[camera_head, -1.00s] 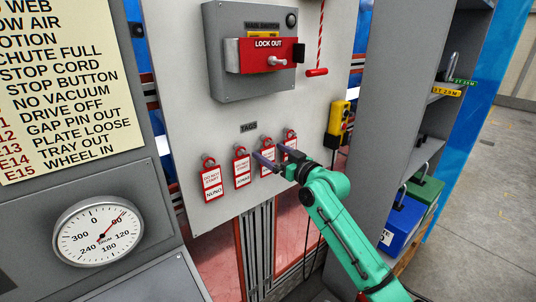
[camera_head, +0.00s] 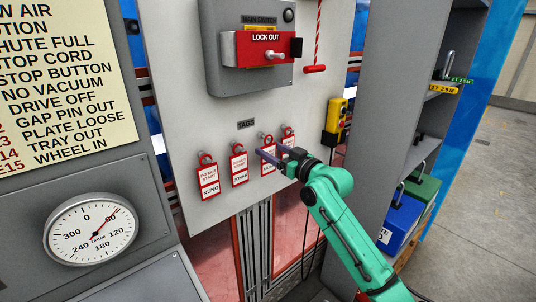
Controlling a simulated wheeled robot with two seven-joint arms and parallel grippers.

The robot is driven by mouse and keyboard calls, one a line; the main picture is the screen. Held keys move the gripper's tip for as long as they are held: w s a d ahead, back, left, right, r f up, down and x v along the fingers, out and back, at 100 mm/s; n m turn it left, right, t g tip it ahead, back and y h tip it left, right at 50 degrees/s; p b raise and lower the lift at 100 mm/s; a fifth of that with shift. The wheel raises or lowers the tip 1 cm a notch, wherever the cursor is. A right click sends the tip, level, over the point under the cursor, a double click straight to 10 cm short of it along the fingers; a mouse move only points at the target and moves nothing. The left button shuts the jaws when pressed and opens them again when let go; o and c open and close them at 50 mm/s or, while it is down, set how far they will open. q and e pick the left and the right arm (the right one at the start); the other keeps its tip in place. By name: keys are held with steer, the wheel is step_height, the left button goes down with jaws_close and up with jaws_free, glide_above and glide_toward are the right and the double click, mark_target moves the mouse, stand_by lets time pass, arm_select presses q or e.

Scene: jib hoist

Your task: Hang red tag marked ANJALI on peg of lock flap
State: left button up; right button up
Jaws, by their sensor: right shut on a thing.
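Several red-and-white tags hang in a row on a grey panel. The leftmost tag (camera_head: 208,178) reads NUNO; the second tag (camera_head: 239,166) hangs beside it. My right gripper (camera_head: 270,151) reaches in from the right and is shut on the third tag (camera_head: 267,168), with one dark finger on each side. This tag is at its hook place in the row; its name is too small to read. The fourth tag (camera_head: 288,137) is partly hidden by a finger. Above, the red lock flap (camera_head: 240,53) marked LOCK OUT carries a short pale peg (camera_head: 279,55). My left gripper is not in view.
The flap sits on a grey main switch box (camera_head: 222,78). A red pull handle (camera_head: 315,69) on a cord hangs right of it, above a yellow pendant (camera_head: 336,115). A grey shelf unit (camera_head: 400,100) stands at right.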

steer(key=b+v, duration=0.4)
steer(key=v, duration=1.2)
steer(key=shift+s+r, duration=0.25)
steer(key=shift+r, duration=0.25)
steer(key=shift+d, duration=0.15)
steer(key=b+v, duration=0.4)
steer(key=v, duration=0.2)
stand_by(0.6)
